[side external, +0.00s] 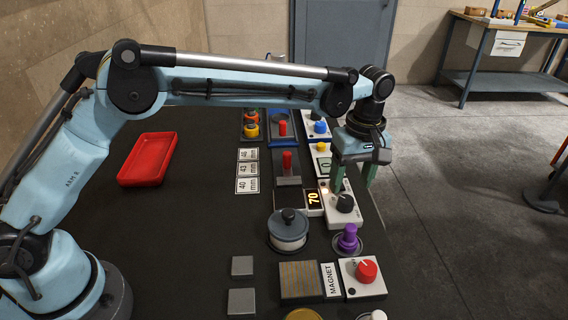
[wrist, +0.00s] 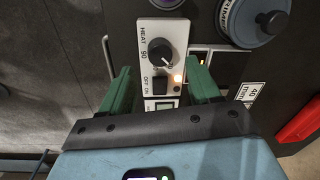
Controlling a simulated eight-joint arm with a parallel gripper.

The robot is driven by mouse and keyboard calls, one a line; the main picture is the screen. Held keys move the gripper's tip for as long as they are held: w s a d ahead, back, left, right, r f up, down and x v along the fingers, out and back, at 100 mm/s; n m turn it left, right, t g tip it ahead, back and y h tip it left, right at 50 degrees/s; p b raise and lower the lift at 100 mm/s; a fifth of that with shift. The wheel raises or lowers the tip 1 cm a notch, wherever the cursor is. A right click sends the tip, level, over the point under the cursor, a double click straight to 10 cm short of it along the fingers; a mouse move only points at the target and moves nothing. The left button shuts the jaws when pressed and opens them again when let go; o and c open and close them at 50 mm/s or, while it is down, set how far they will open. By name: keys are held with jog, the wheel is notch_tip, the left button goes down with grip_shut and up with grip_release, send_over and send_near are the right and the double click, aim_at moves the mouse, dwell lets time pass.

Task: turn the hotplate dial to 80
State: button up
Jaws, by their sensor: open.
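The hotplate dial is a black round knob (side external: 345,202) on a white control box. In the wrist view the dial (wrist: 161,52) has a white pointer line toward the lower right, beside HEAT lettering and a 90 mark. The display (side external: 313,198) beside the box reads 70. My gripper (side external: 354,181) is open and empty above the box, its green fingers apart. In the wrist view the gripper (wrist: 160,72) has one finger on either side of the box. I see no contact with the dial.
A grey lidded pot (side external: 289,230) and a purple knob (side external: 348,238) stand close to the box. Red-handled levers (side external: 287,162) stand behind. A red tray (side external: 148,159) lies left, with bare table around it.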

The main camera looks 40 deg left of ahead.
aim_at(347, 199)
jog(key=shift+s+a+f, duration=0.1)
jog(key=shift+f, duration=2.15)
jog(key=c, duration=1)
jog(key=shift+c, duration=0.2)
jog(key=shift+m, duration=0.4)
jog(key=m, duration=0.5)
jog(key=shift+m, duration=0.3)
jog(key=m, duration=0.5)
jog(key=shift+t, duration=0.3)
jog(key=shift+m, duration=0.3)
